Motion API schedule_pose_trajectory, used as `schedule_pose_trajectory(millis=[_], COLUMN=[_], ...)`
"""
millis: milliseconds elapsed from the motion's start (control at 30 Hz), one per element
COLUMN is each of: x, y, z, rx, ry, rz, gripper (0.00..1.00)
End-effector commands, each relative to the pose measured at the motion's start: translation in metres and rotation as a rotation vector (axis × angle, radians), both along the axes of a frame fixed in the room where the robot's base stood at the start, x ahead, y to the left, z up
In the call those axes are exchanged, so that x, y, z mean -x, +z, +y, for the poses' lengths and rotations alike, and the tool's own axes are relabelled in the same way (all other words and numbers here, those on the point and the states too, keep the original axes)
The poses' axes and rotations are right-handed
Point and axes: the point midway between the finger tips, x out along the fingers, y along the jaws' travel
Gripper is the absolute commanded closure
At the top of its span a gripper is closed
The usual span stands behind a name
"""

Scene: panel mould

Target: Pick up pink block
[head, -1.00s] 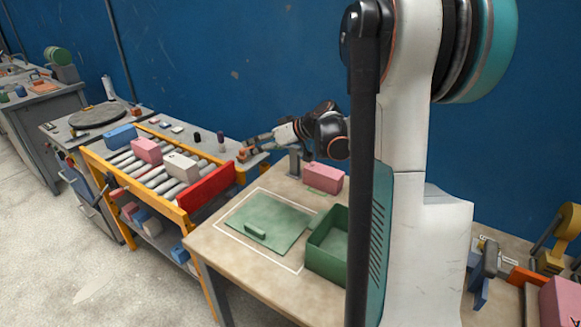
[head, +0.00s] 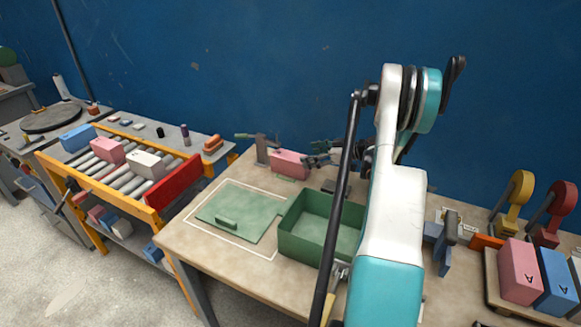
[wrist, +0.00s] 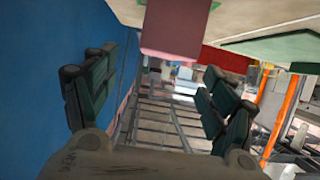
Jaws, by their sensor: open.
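A pink block (head: 289,163) lies on the wooden table near its back edge, close to the blue wall. My gripper (head: 314,160) is just right of this block in the head view, low over the table. In the wrist view, the pink block (wrist: 175,32) is at the top centre, ahead of the fingers. The gripper (wrist: 158,98) is open there, with dark fingers spread left and right and nothing between them. Contact with the block cannot be told. Other pink blocks are on the roller conveyor (head: 107,150) and at the right (head: 520,272).
A green open box (head: 308,250) and a flat green lid (head: 240,208) with a handle are on the table in front. A small vise (head: 262,148) stands left of the pink block. A blue block (head: 558,280) is at the far right.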

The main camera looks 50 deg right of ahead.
Motion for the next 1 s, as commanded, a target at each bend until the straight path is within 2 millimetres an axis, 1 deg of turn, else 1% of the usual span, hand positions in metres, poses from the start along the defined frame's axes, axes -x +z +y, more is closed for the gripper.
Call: schedule_pose_trajectory(millis=[33,100,200,467,567,700,800,1000], x=[-0.009,-0.019,-0.030,-0.042,-0.052,-0.070,-0.080,-0.082], y=[-0.006,-0.010,-0.014,-0.019,-0.024,-0.032,-0.036,-0.035], z=[0.003,0.007,0.009,0.014,0.018,0.025,0.028,0.028], rx=[0.000,0.000,0.001,0.000,0.000,0.000,0.000,0.000], ry=[0.002,0.002,0.000,0.000,0.000,0.001,0.001,-0.001], rz=[0.000,0.001,0.001,0.001,0.001,0.001,0.001,0.001], gripper=[0.23,0.23,0.23,0.23,0.23,0.23,0.23,0.23])
